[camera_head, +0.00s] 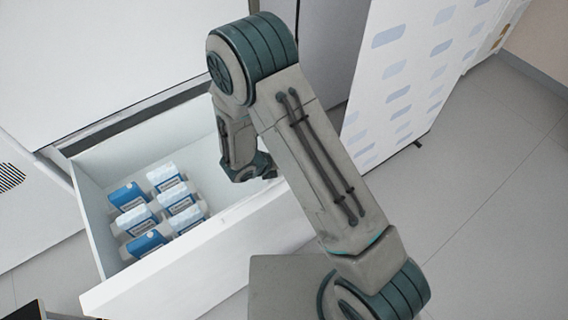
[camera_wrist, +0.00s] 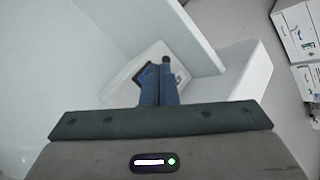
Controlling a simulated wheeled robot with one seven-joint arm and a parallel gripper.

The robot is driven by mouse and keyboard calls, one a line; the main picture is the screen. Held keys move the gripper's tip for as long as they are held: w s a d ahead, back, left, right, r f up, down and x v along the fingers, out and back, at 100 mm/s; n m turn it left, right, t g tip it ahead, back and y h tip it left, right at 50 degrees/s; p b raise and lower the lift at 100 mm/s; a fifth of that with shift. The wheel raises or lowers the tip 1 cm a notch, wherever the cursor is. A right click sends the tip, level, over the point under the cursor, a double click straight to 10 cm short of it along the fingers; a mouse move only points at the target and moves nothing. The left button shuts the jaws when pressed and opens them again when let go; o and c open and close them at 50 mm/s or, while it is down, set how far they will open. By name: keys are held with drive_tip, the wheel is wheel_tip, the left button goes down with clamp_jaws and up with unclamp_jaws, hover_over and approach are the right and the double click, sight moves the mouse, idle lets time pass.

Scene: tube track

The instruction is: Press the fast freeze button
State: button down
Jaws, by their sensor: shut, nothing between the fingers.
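My gripper (camera_wrist: 160,78) shows in the wrist view with its two blue-grey fingers shut together and empty. No fast freeze button can be clearly made out. In the head view my arm reaches over an open white drawer, and my fingertips are hidden.
The open drawer (camera_head: 215,245) holds several blue-and-white boxes (camera_head: 170,178) on its left side. A white panel with blue rectangles (camera_head: 392,75) stands right of my arm. Grey floor (camera_head: 490,190) is clear at the right.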

drive_tip(key=shift+f, duration=0.2)
drive_tip(key=shift+r, duration=0.15)
idle(0.4)
drive_tip(key=shift+r+p, duration=0.55)
drive_tip(key=shift+r, duration=0.25)
wheel_tip(320, 180, up, 5)
drive_tip(key=p, duration=0.4)
idle(0.7)
